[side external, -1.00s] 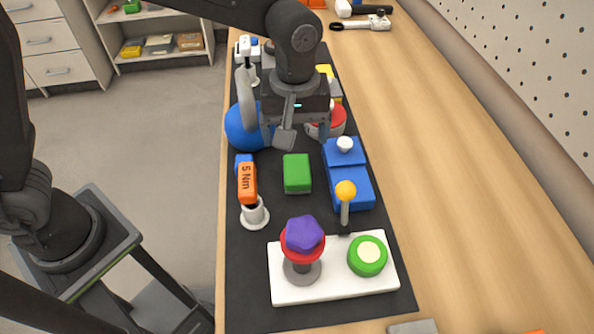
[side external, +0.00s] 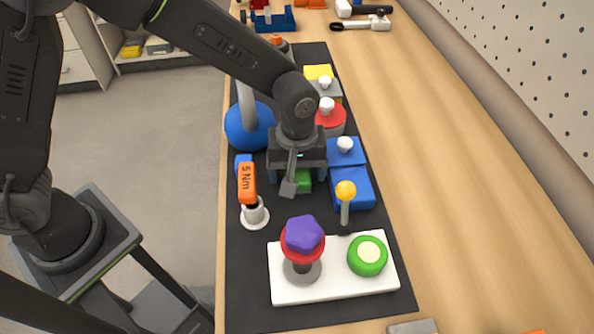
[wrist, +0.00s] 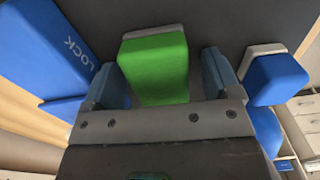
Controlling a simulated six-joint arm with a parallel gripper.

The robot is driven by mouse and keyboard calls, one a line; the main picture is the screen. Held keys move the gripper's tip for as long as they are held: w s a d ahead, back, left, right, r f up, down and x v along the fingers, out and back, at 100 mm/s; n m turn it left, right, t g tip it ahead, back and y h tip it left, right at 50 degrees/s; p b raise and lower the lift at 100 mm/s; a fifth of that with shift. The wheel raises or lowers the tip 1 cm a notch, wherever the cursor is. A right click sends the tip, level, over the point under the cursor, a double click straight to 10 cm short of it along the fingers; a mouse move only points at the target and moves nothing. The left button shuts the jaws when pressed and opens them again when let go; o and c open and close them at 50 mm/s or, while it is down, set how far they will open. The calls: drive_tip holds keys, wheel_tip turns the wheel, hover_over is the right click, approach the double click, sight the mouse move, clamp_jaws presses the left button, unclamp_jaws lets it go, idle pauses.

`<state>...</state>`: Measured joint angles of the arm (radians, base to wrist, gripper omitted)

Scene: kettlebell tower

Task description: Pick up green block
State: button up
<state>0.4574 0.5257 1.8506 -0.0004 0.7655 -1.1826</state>
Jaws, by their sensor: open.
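The green block (side external: 304,181) lies on the black mat (side external: 245,290), mostly hidden under my gripper in the side external view. In the wrist view the green block (wrist: 155,68) sits between my two open fingers, with a pale strip along its far end. My gripper (side external: 296,184) is right over the block, pointing down. Its fingers (wrist: 165,85) stand apart on either side of the block, and I see a gap at each side.
A blue block marked LOCK (wrist: 50,50) is close on one side; the blue pieces (side external: 350,188) stand right of my gripper. An orange-handled 5 Nm tool (side external: 247,183) stands left. A blue ball-shaped weight (side external: 245,128) is behind left. A white board (side external: 335,285) with knobs is in front.

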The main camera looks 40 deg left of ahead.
drive_tip(key=c, duration=1)
wheel_tip(320, 180, up, 10)
drive_tip(key=shift+r, duration=0.1)
drive_tip(key=shift+c, duration=0.2)
